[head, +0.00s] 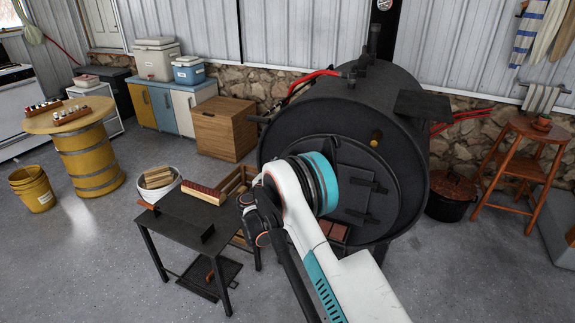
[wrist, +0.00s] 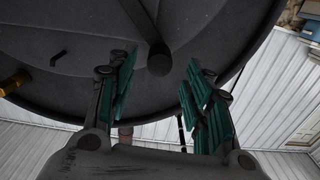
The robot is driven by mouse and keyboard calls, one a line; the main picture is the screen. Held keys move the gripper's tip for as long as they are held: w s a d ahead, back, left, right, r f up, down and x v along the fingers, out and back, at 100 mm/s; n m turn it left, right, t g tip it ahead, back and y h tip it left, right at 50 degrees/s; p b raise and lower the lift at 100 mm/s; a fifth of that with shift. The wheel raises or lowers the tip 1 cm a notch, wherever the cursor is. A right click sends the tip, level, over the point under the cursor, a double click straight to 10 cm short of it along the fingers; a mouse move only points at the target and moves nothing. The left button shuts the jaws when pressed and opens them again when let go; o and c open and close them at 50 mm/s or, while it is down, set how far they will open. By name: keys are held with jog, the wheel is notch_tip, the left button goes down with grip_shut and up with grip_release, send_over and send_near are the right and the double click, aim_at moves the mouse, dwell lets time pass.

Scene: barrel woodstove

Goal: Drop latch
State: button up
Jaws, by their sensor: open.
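The black barrel woodstove (head: 330,112) stands at the centre right in the head view, with its door (head: 354,185) on the front. In the wrist view the dark stove front (wrist: 215,30) fills the top. A dark bar with a rounded end (wrist: 159,60) crosses it from the top edge; I cannot tell for sure that it is the latch. My gripper (wrist: 158,82) is open and empty, its teal-padded fingers spread to either side below the bar's end. The bar appears apart from both fingers. In the head view my arm hides part of the stove front.
A brass-coloured knob (head: 376,138) sticks out of the stove front. A wooden stool (head: 527,130) and a dark pot (head: 450,195) stand to the right. Floor at the far left front is clear.

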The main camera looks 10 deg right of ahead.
jog(key=b+x, duration=0.1)
jog(key=x, duration=0.5)
jog(key=shift+s, duration=0.1)
grip_shut()
